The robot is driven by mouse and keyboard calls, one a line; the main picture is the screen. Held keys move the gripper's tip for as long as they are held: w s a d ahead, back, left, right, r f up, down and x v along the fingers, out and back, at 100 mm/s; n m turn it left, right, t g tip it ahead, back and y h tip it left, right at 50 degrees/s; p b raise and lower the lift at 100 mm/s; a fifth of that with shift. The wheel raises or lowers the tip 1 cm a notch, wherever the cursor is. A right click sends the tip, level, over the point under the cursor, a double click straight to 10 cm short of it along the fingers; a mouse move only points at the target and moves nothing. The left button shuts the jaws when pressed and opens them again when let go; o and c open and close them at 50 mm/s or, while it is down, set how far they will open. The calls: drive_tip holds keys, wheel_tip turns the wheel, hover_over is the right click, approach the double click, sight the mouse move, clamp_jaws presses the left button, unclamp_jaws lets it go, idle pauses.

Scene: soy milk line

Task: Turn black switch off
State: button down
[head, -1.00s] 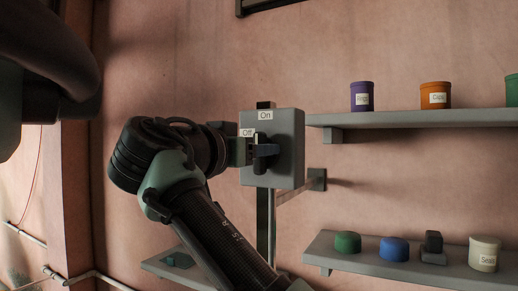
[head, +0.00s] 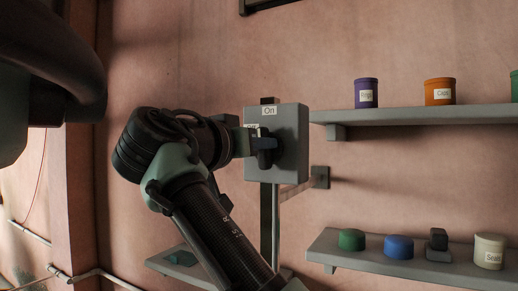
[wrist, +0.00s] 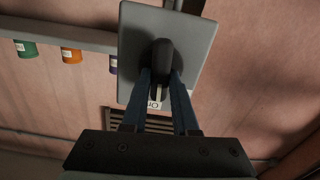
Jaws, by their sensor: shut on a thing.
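The black switch (wrist: 163,52) is a dark knob on the front of a grey box (head: 290,130). In the wrist view the knob's long side runs toward the "On" label (wrist: 153,104). The "On" label also shows at the top of the box in the head view (head: 269,111). The "Off" label (head: 252,126) at the box's left is mostly hidden. My gripper (wrist: 160,77) reaches the box from the left in the head view, its two blue fingers shut on the switch, one on each side. My gripper hides much of the knob in the head view.
A upper shelf (head: 420,117) right of the box holds purple (head: 366,93) and orange (head: 440,91) canisters. A lower shelf (head: 335,255) holds green, blue, dark and cream items. A post (head: 269,225) stands below the box. The wall between the shelves is bare.

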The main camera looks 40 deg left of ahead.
drive_tip(key=n, duration=1.6)
drive_tip(key=shift+s+a+f+n, duration=0.1)
drive_tip(key=shift+a+f+n, duration=0.15)
drive_tip(key=shift+a+n, duration=0.1)
drive_tip(key=shift+n, duration=0.25)
drive_tip(key=c, duration=0.7)
unclamp_jaws()
drive_tip(key=shift+f, duration=0.1)
